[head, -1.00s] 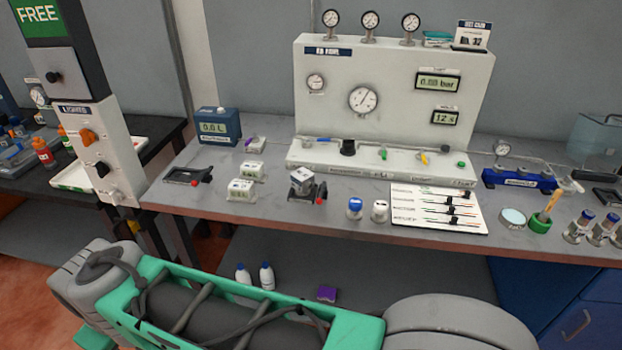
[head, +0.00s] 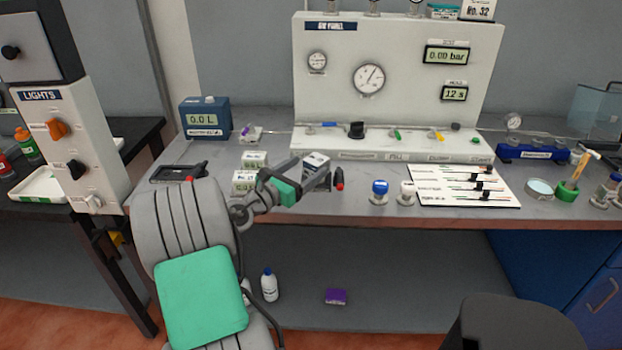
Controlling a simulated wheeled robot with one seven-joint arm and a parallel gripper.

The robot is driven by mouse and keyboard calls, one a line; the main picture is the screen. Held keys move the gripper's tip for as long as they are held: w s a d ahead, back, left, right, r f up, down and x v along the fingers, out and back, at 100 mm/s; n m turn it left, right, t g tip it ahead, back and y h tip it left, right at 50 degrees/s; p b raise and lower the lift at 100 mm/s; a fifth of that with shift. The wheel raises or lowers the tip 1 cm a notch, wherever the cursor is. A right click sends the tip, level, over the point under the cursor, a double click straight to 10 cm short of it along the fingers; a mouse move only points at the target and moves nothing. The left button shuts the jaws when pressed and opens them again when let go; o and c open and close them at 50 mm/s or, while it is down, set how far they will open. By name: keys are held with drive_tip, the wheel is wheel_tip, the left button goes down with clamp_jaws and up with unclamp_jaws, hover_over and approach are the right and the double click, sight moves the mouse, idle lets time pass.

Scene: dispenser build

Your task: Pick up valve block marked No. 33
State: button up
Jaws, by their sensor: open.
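Small pale valve blocks stand on the left part of the bench. A white block (head: 254,159) stands behind another white block (head: 244,181). A third, grey-and-white block (head: 317,161) is to their right, partly hidden by my gripper. The markings are too small to read, so I cannot tell which is No. 33. My gripper (head: 327,180) is open, just in front of the third block and overlapping it in the picture. I cannot tell whether they touch. The black stand seen earlier at this block is mostly hidden.
A white gauge panel (head: 310,85) stands behind. A blue meter (head: 205,119) and a black holder (head: 178,172) are to the left. A blue-capped bottle (head: 379,192), a white-capped bottle (head: 406,193) and a slider board (head: 465,186) are to the right.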

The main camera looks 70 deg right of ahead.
sight(323, 159)
drive_tip(key=shift+d+f, duration=0.3)
drive_tip(key=shift+f, duration=0.05)
drive_tip(key=x, duration=0.7)
drive_tip(key=shift+s+d+f, duration=0.1)
drive_tip(key=shift+s+f, duration=0.05)
drive_tip(key=shift+s, duration=0.1)
drive_tip(key=shift+c, duration=0.4)
clamp_jaws()
